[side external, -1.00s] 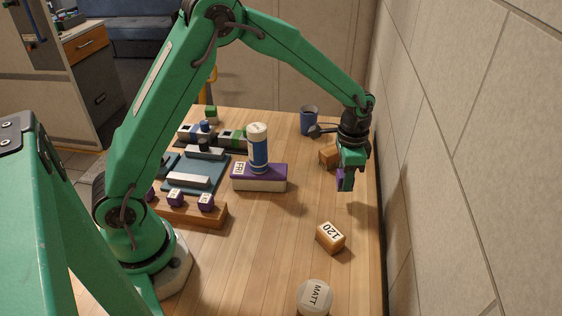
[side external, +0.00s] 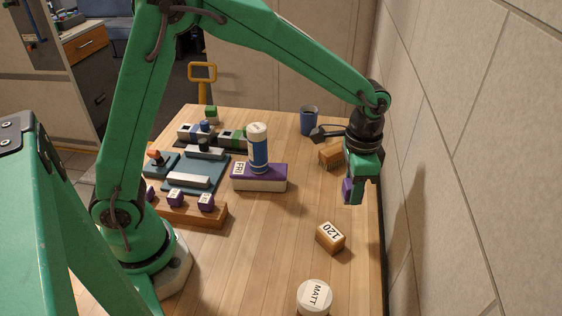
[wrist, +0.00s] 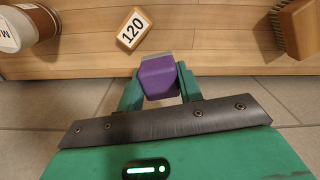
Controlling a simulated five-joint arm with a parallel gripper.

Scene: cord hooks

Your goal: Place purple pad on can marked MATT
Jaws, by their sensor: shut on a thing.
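My gripper (side external: 356,196) is shut on the purple pad (side external: 347,188) and holds it above the right side of the table. In the wrist view the pad (wrist: 158,78) sits between the two green fingers (wrist: 158,92). The can marked MATT (side external: 314,296) stands at the near edge of the side view, its pale lid up with the label on it. The can also shows in the top left corner of the wrist view (wrist: 30,30), partly cut off. My gripper is well apart from the can, farther back and to its right.
A wooden block marked 120 (side external: 330,237) lies between my gripper and the can. A brown block-like thing (side external: 331,154) and a dark blue mug (side external: 309,120) are behind. A blue-and-white bottle (side external: 258,148) stands on a purple-and-white block (side external: 259,178). The wall is close on the right.

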